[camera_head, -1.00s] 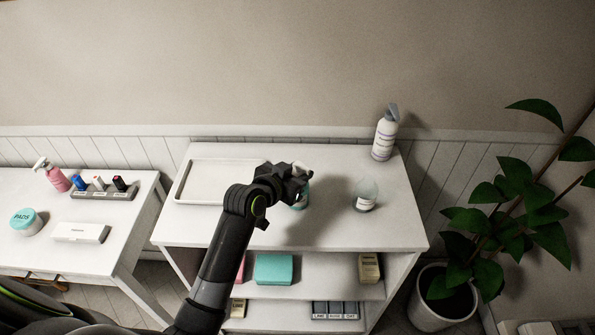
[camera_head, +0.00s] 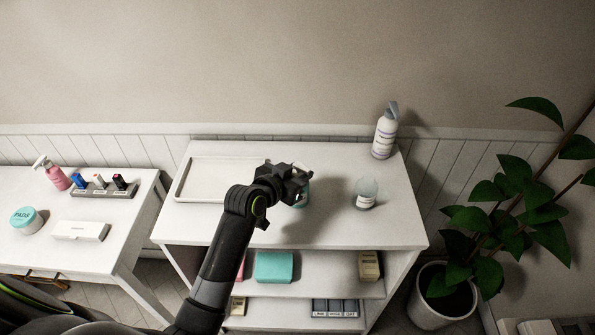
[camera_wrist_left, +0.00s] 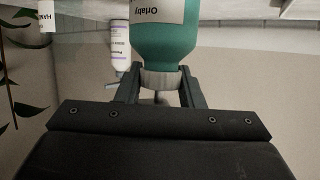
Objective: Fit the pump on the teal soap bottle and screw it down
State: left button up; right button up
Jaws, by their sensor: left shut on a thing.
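The teal soap bottle (camera_wrist_left: 165,45) stands on the white shelf top. In the head view only a sliver of the teal bottle (camera_head: 304,198) shows beside my left gripper (camera_head: 297,182). The wrist view is upside down and shows the pump's pale ribbed collar (camera_wrist_left: 160,79) against the bottle's neck, between the two fingers of my left gripper (camera_wrist_left: 160,84). The gripper is shut on the pump. The pump's white head (camera_head: 301,167) peeks out behind the gripper in the head view. I cannot tell how far the collar is screwed down. My right gripper is out of view.
A clear bottle (camera_head: 366,194) stands right of the gripper, and a white bottle with a grey top (camera_head: 384,138) stands at the back right. An empty white tray (camera_head: 183,190) lies to the left. The front right of the shelf top (camera_head: 390,230) is clear.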

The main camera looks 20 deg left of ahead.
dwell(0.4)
pick_arm(q)
jog(key=o, duration=1)
jog(key=shift+o, duration=0.2)
